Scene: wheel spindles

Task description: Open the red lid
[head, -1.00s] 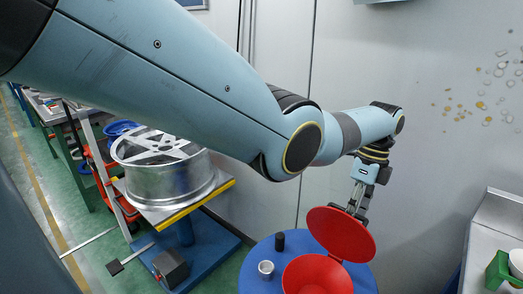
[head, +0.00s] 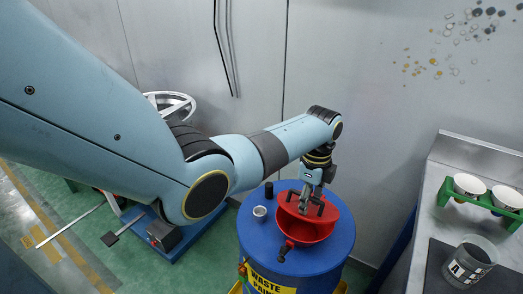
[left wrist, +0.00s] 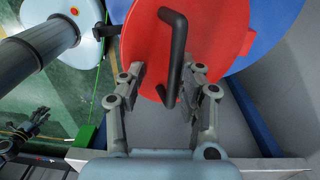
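The red lid (head: 330,213) is at the top of a red funnel (head: 304,231) on a blue drum (head: 262,240). The funnel's bowl shows open in front; the lid's exact tilt is hard to tell. My left gripper (head: 307,204) is at the lid and partly covers it. In the left wrist view the red lid (left wrist: 215,25) fills the upper middle, with its black handle (left wrist: 174,60) across it. My left gripper's fingers (left wrist: 166,78) are apart, one on each side of the handle, with gaps visible. A dark gripper, seemingly my right one (left wrist: 28,128), shows at the left edge, its opening unclear.
A small metal cup (head: 260,212) and a black cylinder (head: 269,190) stand on the drum's left side. A wall stands close behind the drum.

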